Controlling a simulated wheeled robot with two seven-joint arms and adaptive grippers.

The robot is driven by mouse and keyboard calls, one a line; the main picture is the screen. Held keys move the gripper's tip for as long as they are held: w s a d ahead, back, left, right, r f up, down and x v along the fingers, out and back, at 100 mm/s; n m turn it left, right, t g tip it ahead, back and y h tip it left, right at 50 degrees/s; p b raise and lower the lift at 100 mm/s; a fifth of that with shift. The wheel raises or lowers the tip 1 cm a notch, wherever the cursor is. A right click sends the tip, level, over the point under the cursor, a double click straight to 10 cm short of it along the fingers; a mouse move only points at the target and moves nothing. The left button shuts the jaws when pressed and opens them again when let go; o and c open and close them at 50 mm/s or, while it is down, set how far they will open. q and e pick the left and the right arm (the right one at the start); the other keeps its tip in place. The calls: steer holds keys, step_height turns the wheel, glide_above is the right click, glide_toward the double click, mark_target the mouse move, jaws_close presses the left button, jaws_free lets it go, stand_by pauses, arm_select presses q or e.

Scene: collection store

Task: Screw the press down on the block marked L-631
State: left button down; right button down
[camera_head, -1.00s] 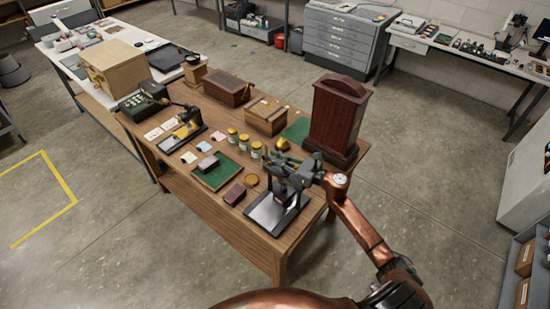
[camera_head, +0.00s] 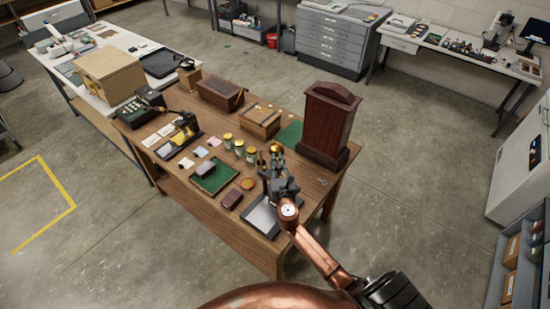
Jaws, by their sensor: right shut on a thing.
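The press stands at the near right corner of the wooden table, with a pale plate on its dark base (camera_head: 260,217). My right gripper (camera_head: 273,172) is over the press, shut on its upper part. The gripper and wrist hide the exact grip, the screw and whatever lies under it. One dark red block (camera_head: 231,199) lies just left of the base. No marking is readable on either, so I cannot tell which is L-631. My left gripper is not in view.
A tall dark red cabinet (camera_head: 328,120) stands right behind the press. Several yellow-lidded jars (camera_head: 239,147) and a brass item (camera_head: 276,149) are close behind it. A device with a yellow part (camera_head: 184,126) stands further left. The floor on the right is clear.

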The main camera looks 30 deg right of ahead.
steer(key=shift+s+d+m+g+h, duration=0.1)
steer(key=shift+d+m+g+h, duration=0.1)
steer(key=shift+m+g+h, duration=0.65)
steer(key=shift+s+d+m+g+h+b, duration=0.35)
steer(key=shift+s+m+g+h+b, duration=0.35)
steer(key=shift+m+g+h+b, duration=1.3)
steer(key=shift+s+d+m+g+h+b, duration=0.55)
steer(key=shift+m+g+h, duration=0.55)
steer(key=shift+m+g, duration=2)
steer(key=shift+s+d+m+g+h+b, duration=0.2)
steer(key=shift+s+m+g+h+b, duration=1)
steer(key=shift+g, duration=2.25)
steer(key=shift+w+m+g+h, duration=0.25)
steer(key=shift+m+g+h, duration=0.1)
steer(key=shift+m, duration=0.2)
steer(key=c, duration=2.1)
jaws_free()
steer(key=shift+d, duration=0.1)
steer(key=shift+o, duration=0.3)
